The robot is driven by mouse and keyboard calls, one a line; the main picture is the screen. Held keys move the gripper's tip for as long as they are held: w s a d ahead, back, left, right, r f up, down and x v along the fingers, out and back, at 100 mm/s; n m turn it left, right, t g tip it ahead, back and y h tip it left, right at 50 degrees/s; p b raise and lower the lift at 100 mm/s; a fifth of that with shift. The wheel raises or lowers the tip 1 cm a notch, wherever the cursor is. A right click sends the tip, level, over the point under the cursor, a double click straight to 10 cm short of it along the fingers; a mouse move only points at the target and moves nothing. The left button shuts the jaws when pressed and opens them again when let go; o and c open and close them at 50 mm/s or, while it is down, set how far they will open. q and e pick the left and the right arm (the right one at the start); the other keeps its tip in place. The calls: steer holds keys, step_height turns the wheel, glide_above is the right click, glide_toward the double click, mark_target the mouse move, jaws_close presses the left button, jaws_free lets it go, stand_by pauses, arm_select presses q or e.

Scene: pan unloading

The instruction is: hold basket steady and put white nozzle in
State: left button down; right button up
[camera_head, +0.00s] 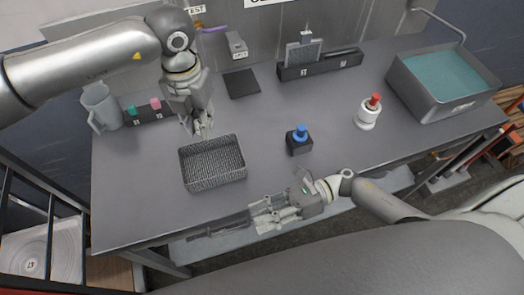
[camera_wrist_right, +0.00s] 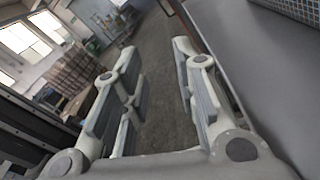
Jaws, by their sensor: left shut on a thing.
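A dark mesh basket (camera_head: 213,181) sits on the grey table, left of centre, and looks empty. Its mesh wall also shows at the top right of the right wrist view (camera_wrist_right: 300,8). My left gripper (camera_head: 204,132) points down at the basket's back rim and is shut on it. My right gripper (camera_head: 256,217) is low at the table's front edge, right of and in front of the basket. In the right wrist view its fingers (camera_wrist_right: 156,58) are apart with nothing between them. I cannot make out a white nozzle for certain in either view.
A black block with a blue knob (camera_head: 299,141) and a white red-topped bottle (camera_head: 368,113) stand right of the basket. A grey sink-like bin (camera_head: 440,100) is at the far right. A pitcher (camera_head: 101,107) and small rack (camera_head: 150,112) stand back left. The table's middle is mostly clear.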

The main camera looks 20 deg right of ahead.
steer(key=w+d+r+n+t+h, duration=0.1)
steer(key=w+d+r+n+h, duration=0.15)
steer(key=w, duration=0.45)
steer(key=w+d+r+n+h, duration=0.1)
steer(key=w+r+n+h, duration=0.15)
steer(key=w, duration=0.35)
steer(key=shift+y, duration=0.5)
steer(key=x, duration=1.1)
steer(key=shift+w+a+r, duration=0.1)
steer(key=shift+a+r, duration=0.05)
steer(key=shift+a, duration=0.15)
steer(key=shift+c, duration=0.4)
jaws_close()
arm_select(q)
step_height(320, 180, down, 9)
